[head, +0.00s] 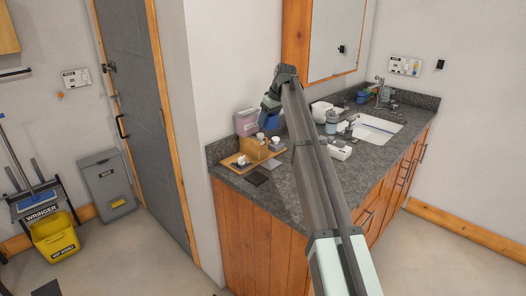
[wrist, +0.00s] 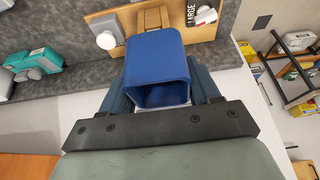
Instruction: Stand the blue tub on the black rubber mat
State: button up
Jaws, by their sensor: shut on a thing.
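The blue tub (wrist: 158,48) sits between the fingers of my gripper (wrist: 161,85) in the wrist view, with its open end towards the camera. My gripper is shut on it. In the head view, my gripper (head: 271,103) is above the left end of the counter, and the blue tub (head: 267,121) shows small and partly hidden under it. The tub is held in the air, above and behind a wooden stand.
A wooden stand (head: 254,148) with small white items is beside the mat. A grey square (head: 271,163) lies to its right. A pinkish container (head: 246,122) is by the wall. Bottles, a white box (head: 340,150) and the sink (head: 378,130) are farther right.

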jog(key=s+a+f, duration=0.5)
jog(key=s+f, duration=0.2)
jog(key=s, duration=0.3)
send_over(252, 175)
jog(key=s+d, duration=0.1)
notch_tip(252, 175, down, 6)
jog(key=shift+s+d+r, duration=0.1)
jog(key=shift+d, duration=0.05)
jog(key=shift+f, duration=2.1)
jog(key=shift+f, duration=0.15)
jog(key=o, duration=1.2)
jog(key=shift+c, duration=0.2)
jog(key=v, duration=1.2)
